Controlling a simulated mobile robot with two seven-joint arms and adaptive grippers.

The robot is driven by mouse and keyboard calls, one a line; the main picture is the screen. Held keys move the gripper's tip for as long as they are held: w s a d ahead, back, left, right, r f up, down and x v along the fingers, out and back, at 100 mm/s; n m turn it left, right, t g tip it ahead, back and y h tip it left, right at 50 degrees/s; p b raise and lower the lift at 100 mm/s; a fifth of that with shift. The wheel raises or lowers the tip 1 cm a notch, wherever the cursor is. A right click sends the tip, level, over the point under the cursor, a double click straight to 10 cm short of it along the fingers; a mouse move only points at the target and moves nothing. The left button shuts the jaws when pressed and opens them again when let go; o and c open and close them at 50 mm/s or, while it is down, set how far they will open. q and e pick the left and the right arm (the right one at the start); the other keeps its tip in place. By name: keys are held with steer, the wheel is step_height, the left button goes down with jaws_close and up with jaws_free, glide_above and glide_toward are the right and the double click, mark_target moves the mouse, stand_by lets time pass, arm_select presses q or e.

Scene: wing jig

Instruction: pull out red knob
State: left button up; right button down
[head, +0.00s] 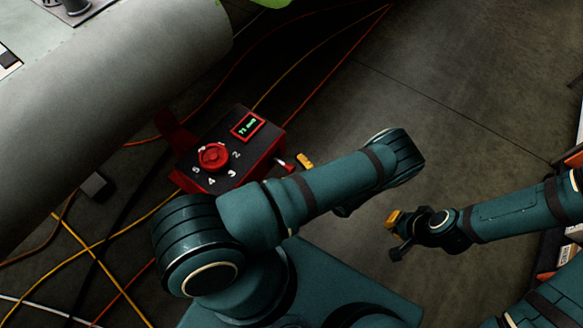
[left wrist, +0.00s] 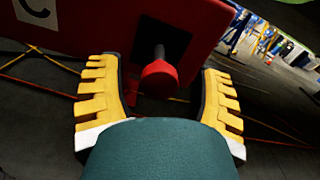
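The red knob (left wrist: 158,77) sits on a dark shaft that sticks out of the red side of the control box. In the left wrist view it is between the two yellow fingers of my left gripper (left wrist: 160,68), with gaps on both sides. That gripper is open.
A round red dial (head: 213,157) and a small lit display (head: 247,126) are on the box's top. A large pale wing-like body (head: 110,80) fills the upper left. Orange and yellow cables (head: 318,95) run over the dark floor. Floor at the upper right is clear.

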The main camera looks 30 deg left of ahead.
mark_target(291, 168)
arm_select(q)
steer(key=shift+r, duration=0.1)
step_height(291, 168, up, 10)
steer(key=shift+f, duration=0.1)
stand_by(0.4)
steer(key=shift+s, duration=0.1)
stand_by(0.3)
